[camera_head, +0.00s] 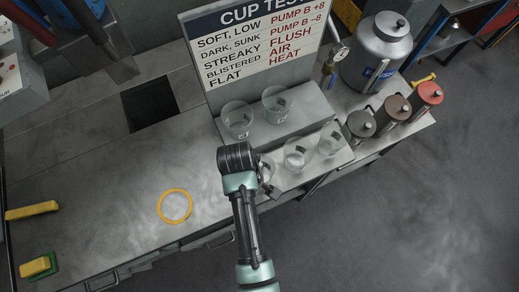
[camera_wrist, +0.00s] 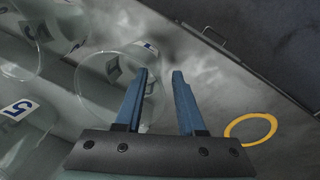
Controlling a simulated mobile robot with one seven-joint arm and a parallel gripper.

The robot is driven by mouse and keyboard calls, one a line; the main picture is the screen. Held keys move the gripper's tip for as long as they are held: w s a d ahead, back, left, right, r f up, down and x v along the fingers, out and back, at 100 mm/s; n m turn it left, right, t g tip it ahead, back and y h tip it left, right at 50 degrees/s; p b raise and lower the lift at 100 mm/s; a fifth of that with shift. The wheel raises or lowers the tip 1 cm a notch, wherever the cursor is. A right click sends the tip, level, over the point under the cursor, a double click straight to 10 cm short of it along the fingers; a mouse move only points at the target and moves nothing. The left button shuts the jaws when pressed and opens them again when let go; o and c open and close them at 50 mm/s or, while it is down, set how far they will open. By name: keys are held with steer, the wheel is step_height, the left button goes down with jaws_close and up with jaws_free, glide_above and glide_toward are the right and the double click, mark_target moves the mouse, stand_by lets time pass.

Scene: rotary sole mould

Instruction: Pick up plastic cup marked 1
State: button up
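Several clear plastic cups stand by the sign. Two, one at the left (camera_head: 237,118) and one at the right (camera_head: 275,106), are on the rear raised step; others, including a middle cup (camera_head: 296,155) and a right cup (camera_head: 329,142), are in front. A front-left cup (camera_head: 266,172) is partly hidden by my arm. In the wrist view, my gripper (camera_wrist: 159,74) is open, with blue fingers apart and nothing between them. A clear cup (camera_wrist: 97,98) shows behind the left finger; I cannot read its number. Another cup (camera_wrist: 22,135) carries a label resembling 5. In the head view my fingers are hidden.
A yellow ring (camera_head: 175,190) lies on the grey bench, also in the wrist view (camera_wrist: 231,130). Lidded pots, one red (camera_head: 429,93), and a large metal tank (camera_head: 378,50) stand right. A square opening (camera_head: 149,104) is behind. The bench's middle is mostly clear.

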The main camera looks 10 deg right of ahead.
jaws_close()
stand_by(0.4)
